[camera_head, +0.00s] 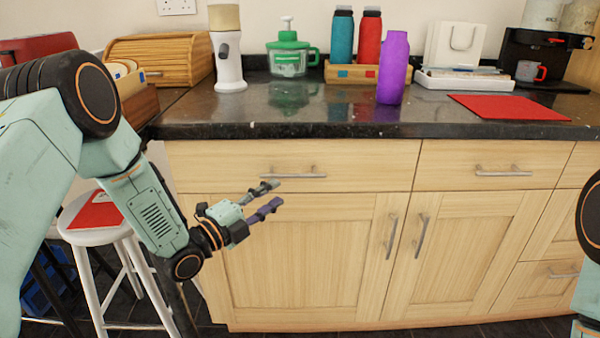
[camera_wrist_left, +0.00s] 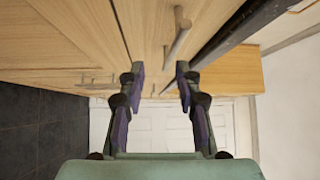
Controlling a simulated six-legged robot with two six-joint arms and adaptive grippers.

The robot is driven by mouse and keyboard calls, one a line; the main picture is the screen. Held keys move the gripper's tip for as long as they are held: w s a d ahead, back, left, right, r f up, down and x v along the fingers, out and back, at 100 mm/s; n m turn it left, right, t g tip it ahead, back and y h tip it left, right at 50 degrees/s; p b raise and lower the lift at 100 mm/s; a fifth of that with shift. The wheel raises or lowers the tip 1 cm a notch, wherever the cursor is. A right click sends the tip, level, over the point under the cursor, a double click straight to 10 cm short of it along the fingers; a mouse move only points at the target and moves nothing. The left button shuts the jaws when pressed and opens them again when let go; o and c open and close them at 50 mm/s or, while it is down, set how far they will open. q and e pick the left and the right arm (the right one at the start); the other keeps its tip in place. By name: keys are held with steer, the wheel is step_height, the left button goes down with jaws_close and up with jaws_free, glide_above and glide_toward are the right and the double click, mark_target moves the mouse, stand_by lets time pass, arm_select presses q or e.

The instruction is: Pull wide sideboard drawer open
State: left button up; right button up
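The wide sideboard drawer (camera_head: 350,160) is the pale wood front just under the dark worktop, left of centre in the head view. It looks shut and flush with its neighbours. Its bar handle (camera_head: 293,175) lies horizontally at mid-front. My left gripper (camera_head: 272,195) is a little below and left of the handle's middle, with its fingers spread and nothing between them. In the left wrist view, my left gripper (camera_wrist_left: 160,74) is open, and a bar handle (camera_wrist_left: 178,37) stands ahead, apart from the fingertips. My right gripper is out of view.
Two cupboard doors (camera_head: 300,260) with upright handles are below the drawer. Another drawer (camera_head: 500,175) is to the right. A white stool (camera_head: 95,225) stands at left. The worktop (camera_head: 260,115) holds a purple bottle (camera_head: 394,68), a green chopper (camera_head: 290,60) and a red mat (camera_head: 508,107).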

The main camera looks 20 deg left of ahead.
mark_target(293, 177)
arm_select(q)
steer(key=w+d+m, duration=0.1)
steer(key=w+d+r+m+b, duration=0.1)
steer(key=w, duration=0.1)
steer(key=w+d+r+b, duration=0.1)
steer(key=w, duration=0.1)
steer(key=shift+w+d+m+h, duration=0.15)
steer(key=shift+d+m+h, duration=0.25)
steer(key=shift+w+d+b, duration=0.15)
steer(key=shift+w+b, duration=0.2)
steer(key=shift+w, duration=0.25)
steer(key=shift+r, duration=0.1)
steer(key=shift+s, duration=0.1)
steer(key=shift+r, duration=0.1)
steer(key=shift+c, duration=0.7)
jaws_close()
